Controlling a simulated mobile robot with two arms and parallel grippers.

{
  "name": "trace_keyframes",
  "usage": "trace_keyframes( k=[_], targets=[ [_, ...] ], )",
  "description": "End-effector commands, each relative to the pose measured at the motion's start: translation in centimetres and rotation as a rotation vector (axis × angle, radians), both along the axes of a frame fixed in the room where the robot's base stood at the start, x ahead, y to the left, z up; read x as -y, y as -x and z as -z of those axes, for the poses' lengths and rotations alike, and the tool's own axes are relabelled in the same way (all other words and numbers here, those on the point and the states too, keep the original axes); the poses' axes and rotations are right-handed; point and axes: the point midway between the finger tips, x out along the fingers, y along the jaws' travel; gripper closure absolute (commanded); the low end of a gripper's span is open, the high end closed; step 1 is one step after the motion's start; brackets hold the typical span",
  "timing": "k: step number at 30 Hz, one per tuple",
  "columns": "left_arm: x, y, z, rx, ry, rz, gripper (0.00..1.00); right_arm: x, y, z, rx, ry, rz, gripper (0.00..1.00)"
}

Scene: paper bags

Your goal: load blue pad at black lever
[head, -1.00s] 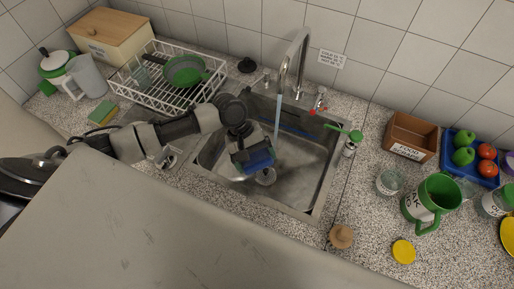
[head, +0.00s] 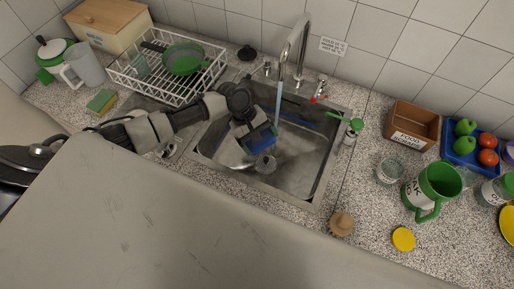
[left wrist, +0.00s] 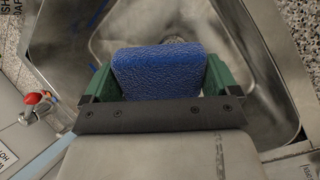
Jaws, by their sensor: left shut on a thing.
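My left gripper (head: 257,136) is over the sink basin (head: 300,175), shut on the blue pad (left wrist: 158,70). In the left wrist view the pad is a thick, rough blue block between the green fingers, with the basin beyond it. In the head view the blue pad (head: 260,142) shows at the end of the gripper, close to the drain and left of the running water. I cannot make out a black lever for certain. My right gripper is not in view.
The faucet (head: 304,45) runs into the sink. A dish rack (head: 165,88) stands behind my left arm. A green mug (head: 436,185), a glass (head: 390,171), a brown box (head: 413,126) and a wooden knobbed brush (head: 341,224) are on the right counter.

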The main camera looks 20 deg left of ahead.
Motion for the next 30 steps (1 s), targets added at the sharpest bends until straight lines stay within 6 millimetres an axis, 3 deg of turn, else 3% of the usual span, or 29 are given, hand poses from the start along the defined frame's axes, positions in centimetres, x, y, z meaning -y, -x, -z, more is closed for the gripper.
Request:
trace_keyframes(
  k=[1,16,30],
  targets=[
    [-0.1,-0.5,0.6,0.002,0.0,-0.001,0.29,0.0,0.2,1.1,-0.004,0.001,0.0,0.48],
    [-0.6,-4.4,1.3,0.002,0.0,0.0,0.29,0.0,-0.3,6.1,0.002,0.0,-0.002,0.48],
    [-1.0,-7.9,1.7,-0.001,0.001,0.0,0.29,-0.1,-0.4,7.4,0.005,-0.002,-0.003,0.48]
  ],
)
